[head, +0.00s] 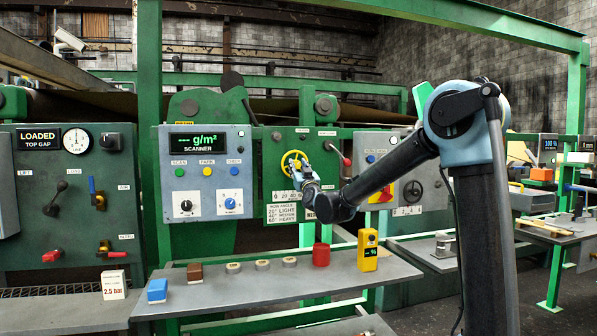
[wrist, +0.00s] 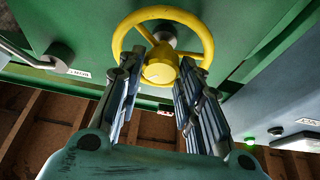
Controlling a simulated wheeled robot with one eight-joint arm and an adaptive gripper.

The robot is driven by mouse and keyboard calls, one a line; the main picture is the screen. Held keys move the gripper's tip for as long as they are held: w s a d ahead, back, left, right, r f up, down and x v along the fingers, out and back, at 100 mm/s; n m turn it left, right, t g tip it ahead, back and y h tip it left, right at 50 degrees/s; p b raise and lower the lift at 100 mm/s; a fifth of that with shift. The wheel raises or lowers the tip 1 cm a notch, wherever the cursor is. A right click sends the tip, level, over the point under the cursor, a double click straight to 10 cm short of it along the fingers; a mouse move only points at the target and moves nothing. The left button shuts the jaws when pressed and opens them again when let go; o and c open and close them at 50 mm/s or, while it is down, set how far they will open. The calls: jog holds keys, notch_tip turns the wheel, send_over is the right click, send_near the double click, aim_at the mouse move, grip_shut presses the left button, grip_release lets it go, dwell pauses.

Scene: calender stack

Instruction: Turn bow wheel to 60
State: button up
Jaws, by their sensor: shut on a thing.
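The yellow bow wheel (head: 291,156) is mounted on a green panel in the middle of the head view. My gripper (head: 299,174) reaches it from the front right and is shut on it. In the wrist view the wheel's yellow hub (wrist: 160,66) lies between the fingertips of my gripper (wrist: 160,80). The wheel's angle reading cannot be made out. A bow angle plate (head: 282,213) lists 20 light, 40 medium, 60 heavy.
A scanner box (head: 208,170) stands left of the wheel.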

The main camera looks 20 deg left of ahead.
jog(key=m+h, duration=0.1)
jog(key=m, duration=0.2)
jog(key=m+t+h, duration=0.1)
jog(key=m+h, duration=0.1)
jog(key=m, duration=0.2)
jog(key=shift+a+t, duration=0.1)
jog(key=shift+t, duration=0.2)
jog(key=shift+r+m+h, duration=0.1)
jog(key=shift+m+h, duration=0.75)
jog(key=shift+m, duration=0.6)
jog(key=shift+m+h, duration=0.85)
jog(key=shift+m, duration=0.6)
jog(key=o, duration=1.1)
jog(key=shift+c, duration=0.2)
jog(key=shift+s, duration=0.2)
jog(key=shift+s, duration=0.3)
jog(key=v, duration=1.1)
